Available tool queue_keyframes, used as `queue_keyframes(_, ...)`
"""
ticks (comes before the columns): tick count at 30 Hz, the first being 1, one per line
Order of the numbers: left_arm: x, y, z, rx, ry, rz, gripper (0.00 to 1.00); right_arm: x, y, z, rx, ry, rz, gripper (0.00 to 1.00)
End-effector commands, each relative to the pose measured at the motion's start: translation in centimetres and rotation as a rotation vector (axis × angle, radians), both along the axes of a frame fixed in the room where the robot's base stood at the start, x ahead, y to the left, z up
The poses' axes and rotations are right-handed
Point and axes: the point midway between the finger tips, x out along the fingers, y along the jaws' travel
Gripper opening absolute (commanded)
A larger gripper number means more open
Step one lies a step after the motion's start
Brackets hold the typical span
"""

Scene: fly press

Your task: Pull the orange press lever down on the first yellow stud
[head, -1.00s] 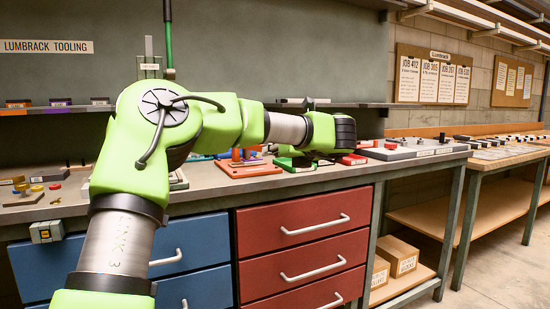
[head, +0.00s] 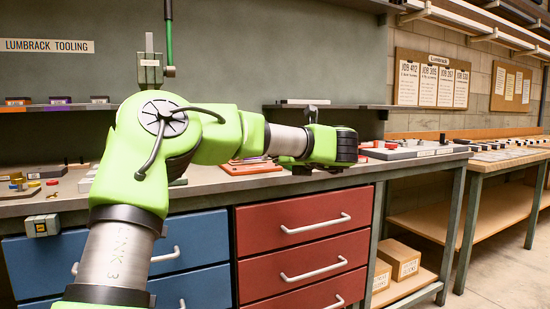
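No orange lever can be made out. A green upright bar (head: 168,35) with a grey block (head: 150,68) beside it stands behind my arm at the upper left. Small yellow pieces (head: 33,184) sit on the bench at the far left; I cannot tell whether one is the first stud. My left arm comes in from the lower left and reaches right across the bench. Dark parts of my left gripper (head: 305,145) show around its wrist, but its fingers are not clear. The arm hides much of the bench behind it. My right gripper is not in view.
The grey bench (head: 215,184) has blue drawers (head: 195,240) and red drawers (head: 305,247) below. An orange-brown plate (head: 250,167) lies on it, partly behind my arm. A grey board (head: 415,150) lies at its right end. A shelf (head: 60,108) runs along the wall.

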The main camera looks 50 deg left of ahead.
Motion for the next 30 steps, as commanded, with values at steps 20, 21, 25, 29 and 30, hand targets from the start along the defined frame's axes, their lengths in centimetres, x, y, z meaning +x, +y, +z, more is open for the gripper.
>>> queue_keyframes(20,0.0,-0.1,-0.1,-0.005,0.001,0.000,0.36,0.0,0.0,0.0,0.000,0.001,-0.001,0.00)
queue_keyframes(21,0.0,-0.3,0.0,-0.005,0.000,-0.001,0.36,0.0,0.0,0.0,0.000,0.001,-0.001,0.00)
queue_keyframes(25,-0.3,-1.6,0.3,-0.006,0.000,-0.003,0.36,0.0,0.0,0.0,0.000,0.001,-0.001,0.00)
queue_keyframes(29,-0.9,-4.1,0.8,-0.006,0.001,-0.005,0.36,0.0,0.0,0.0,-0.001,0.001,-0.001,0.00)
queue_keyframes(30,-1.1,-5.0,1.0,-0.006,0.000,-0.005,0.36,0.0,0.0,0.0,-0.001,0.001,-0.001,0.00)
